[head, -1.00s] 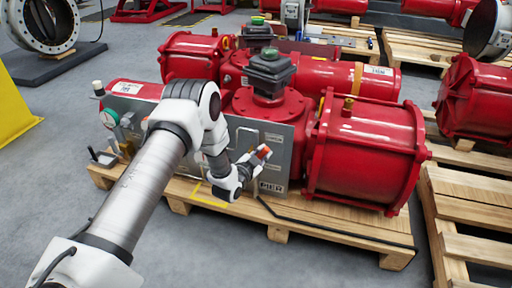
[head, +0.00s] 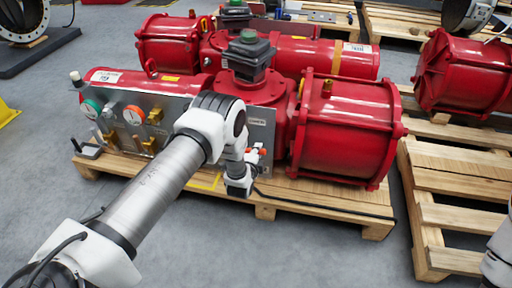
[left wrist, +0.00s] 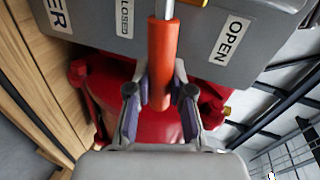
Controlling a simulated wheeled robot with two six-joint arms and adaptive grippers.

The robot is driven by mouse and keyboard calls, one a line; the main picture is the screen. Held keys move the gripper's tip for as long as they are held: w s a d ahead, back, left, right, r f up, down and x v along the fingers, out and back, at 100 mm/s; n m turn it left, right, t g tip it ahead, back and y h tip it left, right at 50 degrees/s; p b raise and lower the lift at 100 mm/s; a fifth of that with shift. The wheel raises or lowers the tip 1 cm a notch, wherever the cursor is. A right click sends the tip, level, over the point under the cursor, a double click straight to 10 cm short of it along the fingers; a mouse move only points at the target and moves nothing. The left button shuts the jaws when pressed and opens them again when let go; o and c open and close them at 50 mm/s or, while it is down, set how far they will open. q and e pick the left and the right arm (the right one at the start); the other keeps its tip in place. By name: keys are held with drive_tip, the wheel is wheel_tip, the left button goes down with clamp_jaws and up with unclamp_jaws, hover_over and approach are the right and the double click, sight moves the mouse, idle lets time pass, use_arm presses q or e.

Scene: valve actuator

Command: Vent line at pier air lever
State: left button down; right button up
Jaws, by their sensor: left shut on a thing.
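The pier air lever has an orange-red handle (left wrist: 160,65) on a pale metal shaft, on a grey panel (left wrist: 205,35). My left gripper (left wrist: 160,97) is shut on this handle, one finger on each side. In the left wrist view the handle lies between the CLOSED label (left wrist: 126,20) and the OPEN label (left wrist: 231,40). In the head view my left gripper (head: 250,160) is at the panel's front, with a bit of orange showing beside it. My forearm hides much of the panel there. My right gripper is out of view.
The red valve actuator (head: 345,125) stands on a wooden pallet (head: 320,209). Gauges (head: 133,115) and brass fittings sit on the panel's left part. Another pallet (head: 455,215) with a red cylinder stands at right. Grey floor is open at front.

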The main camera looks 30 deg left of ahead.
use_arm(q)
drive_tip(key=shift+f+m+y, duration=0.3)
drive_tip(key=shift+f+m, duration=0.3)
drive_tip(key=c, duration=1)
unclamp_jaws()
drive_tip(key=shift+f, duration=0.1)
drive_tip(key=v, duration=1.2)
